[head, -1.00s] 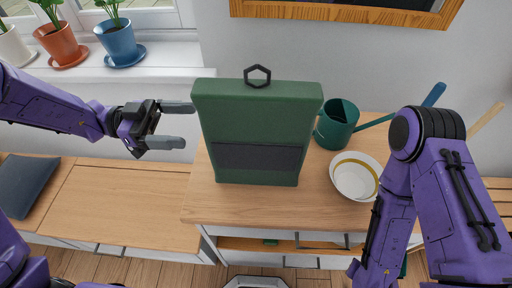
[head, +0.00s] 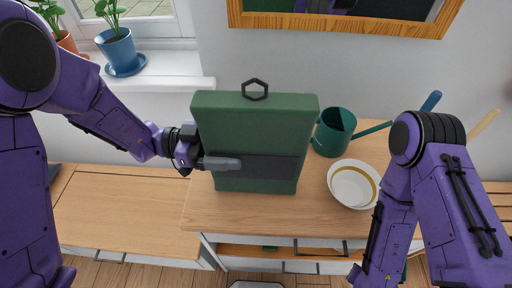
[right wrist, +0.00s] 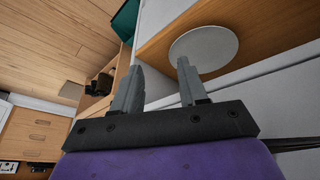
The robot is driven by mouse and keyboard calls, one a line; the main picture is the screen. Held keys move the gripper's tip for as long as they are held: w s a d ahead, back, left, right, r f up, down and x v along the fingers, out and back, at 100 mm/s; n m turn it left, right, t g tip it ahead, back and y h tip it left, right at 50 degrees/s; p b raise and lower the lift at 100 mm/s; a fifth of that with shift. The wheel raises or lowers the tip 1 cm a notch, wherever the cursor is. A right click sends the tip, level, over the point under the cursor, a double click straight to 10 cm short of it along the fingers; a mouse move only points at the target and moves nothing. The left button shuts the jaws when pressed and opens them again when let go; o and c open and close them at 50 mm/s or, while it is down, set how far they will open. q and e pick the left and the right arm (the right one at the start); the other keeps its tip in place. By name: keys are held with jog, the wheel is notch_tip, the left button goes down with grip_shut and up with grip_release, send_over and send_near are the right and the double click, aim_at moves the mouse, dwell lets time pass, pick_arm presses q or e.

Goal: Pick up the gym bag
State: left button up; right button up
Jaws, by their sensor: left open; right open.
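The gym bag (head: 255,125) is a green upright block with a dark band across its front and a dark hexagonal handle on top. It stands on the wooden cabinet top in the head view. My left gripper (head: 212,163) is at the bag's left edge. One finger lies in front of the dark band; the other is hidden, apparently behind the bag. The jaws are open. In the right wrist view my right gripper (right wrist: 157,88) is open with nothing between its fingers; in the head view only its arm shows.
A white bowl (head: 353,184) and a green watering can (head: 334,128) stand right of the bag on the cabinet top (head: 235,211). A framed picture (head: 340,20) hangs above. A blue pot (head: 117,50) is on the windowsill. The lower bench (head: 125,215) at left is clear.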

pick_arm(q)
jog(key=shift+a, duration=0.1)
jog(key=c, duration=1.3)
jog(key=shift+r, duration=0.1)
